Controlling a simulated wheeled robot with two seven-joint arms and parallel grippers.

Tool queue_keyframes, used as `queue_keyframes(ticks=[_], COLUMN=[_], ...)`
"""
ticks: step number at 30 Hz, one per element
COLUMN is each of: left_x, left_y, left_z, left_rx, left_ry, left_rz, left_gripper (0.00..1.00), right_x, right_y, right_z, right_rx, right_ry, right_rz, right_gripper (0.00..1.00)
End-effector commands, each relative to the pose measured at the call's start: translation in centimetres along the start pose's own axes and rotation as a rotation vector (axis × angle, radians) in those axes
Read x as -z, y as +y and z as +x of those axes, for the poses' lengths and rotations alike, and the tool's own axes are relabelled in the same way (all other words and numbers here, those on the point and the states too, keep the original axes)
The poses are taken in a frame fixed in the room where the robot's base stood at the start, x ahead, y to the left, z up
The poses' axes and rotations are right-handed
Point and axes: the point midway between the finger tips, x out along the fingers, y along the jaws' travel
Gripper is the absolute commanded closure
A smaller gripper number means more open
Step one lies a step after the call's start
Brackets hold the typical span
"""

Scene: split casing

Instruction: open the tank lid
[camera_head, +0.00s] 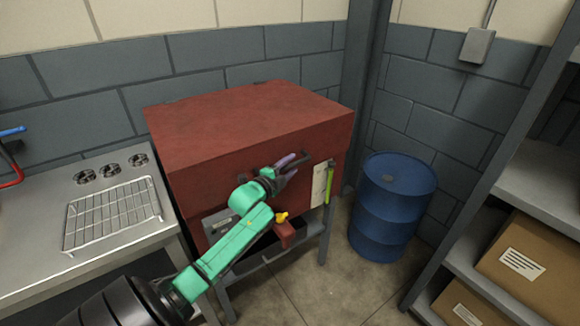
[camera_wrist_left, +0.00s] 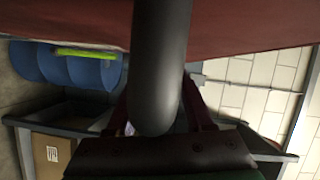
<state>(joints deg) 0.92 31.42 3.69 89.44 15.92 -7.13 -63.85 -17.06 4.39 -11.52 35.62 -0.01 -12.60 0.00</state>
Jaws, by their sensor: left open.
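The red tank (camera_head: 240,180) stands against the wall on metal legs, and its red lid (camera_head: 250,115) lies down on it, shut. A dark bar handle (camera_head: 303,158) sits on the lid's front face, partly hidden by my gripper. My left gripper (camera_head: 287,164) is open at this handle, with its fingers close to the bar. In the left wrist view the dark handle bar (camera_wrist_left: 160,60) fills the middle, and its near end appears to lie between the open fingers (camera_wrist_left: 160,115). I cannot tell whether they touch. My right gripper is not in view.
A metal bench (camera_head: 40,235) with a wire rack (camera_head: 115,212) stands at the left. A blue barrel (camera_head: 392,205) stands right of the tank. Grey shelves (camera_head: 465,265) with cardboard boxes (camera_head: 530,262) are at the far right.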

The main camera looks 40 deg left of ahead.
Motion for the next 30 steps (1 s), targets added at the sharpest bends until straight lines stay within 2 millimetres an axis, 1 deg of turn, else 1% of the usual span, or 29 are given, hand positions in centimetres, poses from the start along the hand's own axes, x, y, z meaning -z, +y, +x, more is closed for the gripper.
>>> queue_keyframes(ticks=[2, 3, 5, 6, 7, 30], left_x=[0.00, 0.00, 0.00, 0.00, 0.00, -0.01], left_y=[0.02, 0.02, 0.02, 0.02, 0.02, 0.10], left_z=[-0.02, -0.03, -0.04, -0.04, -0.05, -0.07], left_rx=[0.000, 0.000, 0.000, 0.000, 0.000, -0.002], left_ry=[0.000, 0.000, 0.000, 0.000, 0.000, 0.000], left_rz=[0.000, 0.000, 0.000, 0.000, 0.000, -0.001], left_gripper=[0.48, 0.52, 0.75, 0.90, 1.00, 1.00], right_x=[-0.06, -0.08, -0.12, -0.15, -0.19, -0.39], right_y=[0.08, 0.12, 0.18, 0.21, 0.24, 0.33], right_z=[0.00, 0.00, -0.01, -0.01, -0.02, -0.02], right_rx=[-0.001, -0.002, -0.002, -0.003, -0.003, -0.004], right_ry=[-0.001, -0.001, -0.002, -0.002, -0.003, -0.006], right_rz=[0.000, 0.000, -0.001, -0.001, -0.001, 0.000], right_gripper=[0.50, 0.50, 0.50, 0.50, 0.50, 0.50])
